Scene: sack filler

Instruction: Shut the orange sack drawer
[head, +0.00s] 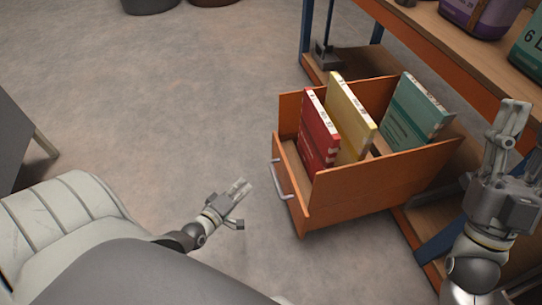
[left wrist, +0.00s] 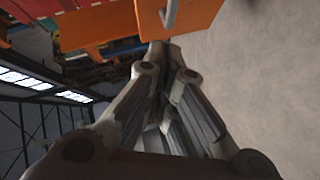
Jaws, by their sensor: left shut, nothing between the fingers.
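The orange sack drawer (head: 400,165) stands pulled out from the shelf unit at the right of the head view. It holds a red sack (head: 318,140), a yellow sack (head: 350,115) and a green sack (head: 415,115), all upright or slightly tilted. Its grey handle (head: 280,180) is on the front panel. My left gripper (head: 243,186) is shut and empty, to the left of the handle and apart from it. In the left wrist view its fingertips (left wrist: 160,46) point toward the drawer's orange front (left wrist: 200,14). My right gripper (head: 512,115) is beside the shelf, right of the drawer; its jaw opening is unclear.
The shelf unit (head: 440,45) has an orange beam and blue posts, with purple (head: 480,14) and green (head: 530,50) containers on top. A grey cabinet-like object (head: 20,140) stands at far left. The floor (head: 170,100) left of the drawer is clear.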

